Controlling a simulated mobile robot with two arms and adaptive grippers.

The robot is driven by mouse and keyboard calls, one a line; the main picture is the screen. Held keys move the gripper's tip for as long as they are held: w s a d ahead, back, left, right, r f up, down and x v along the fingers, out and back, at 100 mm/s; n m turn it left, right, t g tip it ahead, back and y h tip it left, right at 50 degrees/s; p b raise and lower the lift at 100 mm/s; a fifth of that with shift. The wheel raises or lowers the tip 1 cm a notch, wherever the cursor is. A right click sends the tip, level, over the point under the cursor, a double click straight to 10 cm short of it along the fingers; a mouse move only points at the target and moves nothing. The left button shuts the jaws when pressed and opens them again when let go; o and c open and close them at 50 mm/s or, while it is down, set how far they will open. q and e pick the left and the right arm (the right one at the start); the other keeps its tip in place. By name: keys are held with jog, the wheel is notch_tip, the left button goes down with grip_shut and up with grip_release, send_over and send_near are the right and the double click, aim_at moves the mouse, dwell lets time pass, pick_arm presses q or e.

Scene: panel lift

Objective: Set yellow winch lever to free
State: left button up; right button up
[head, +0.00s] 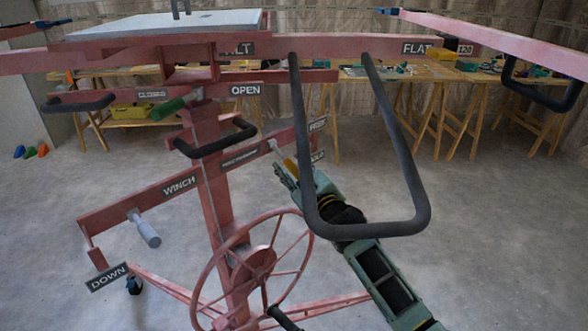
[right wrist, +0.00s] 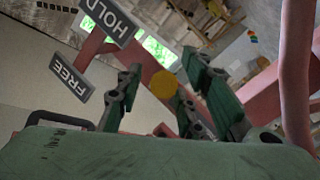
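The yellow winch lever (head: 290,166) is on the red lift frame, beside the winch bar and close to the HOLD sign (head: 318,156); the FREE sign (head: 317,124) is above it. My right gripper (head: 284,176) is at the lever. In the right wrist view, the lever's round yellow end (right wrist: 164,84) shows between the spread fingers of my right gripper (right wrist: 160,95), with a visible gap on the left side. Whether a finger touches it is unclear. The FREE sign (right wrist: 70,77) and HOLD sign (right wrist: 109,20) are left of the knob there. My left gripper is out of view.
A large dark loop handle (head: 422,170) hangs in front of my right arm. A red handwheel (head: 250,265) stands below the lever, and a grey winch crank (head: 146,230) is at left. Worktables stand behind; the floor at right is clear.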

jog(key=shift+c, duration=0.3)
grip_shut()
jog(key=r+g+p, duration=0.1)
jog(key=p, duration=0.3)
jog(key=r+g+h+p, duration=0.1)
jog(key=p, duration=0.4)
jog(key=r+n+g+p, duration=0.1)
jog(key=r+p, duration=0.1)
jog(key=p, duration=0.3)
jog(key=shift+s+d, duration=0.25)
jog(key=shift+d, duration=0.05)
jog(key=shift+g+h+p, duration=0.3)
jog(key=shift+p, duration=0.15)
jog(key=shift+f, duration=0.1)
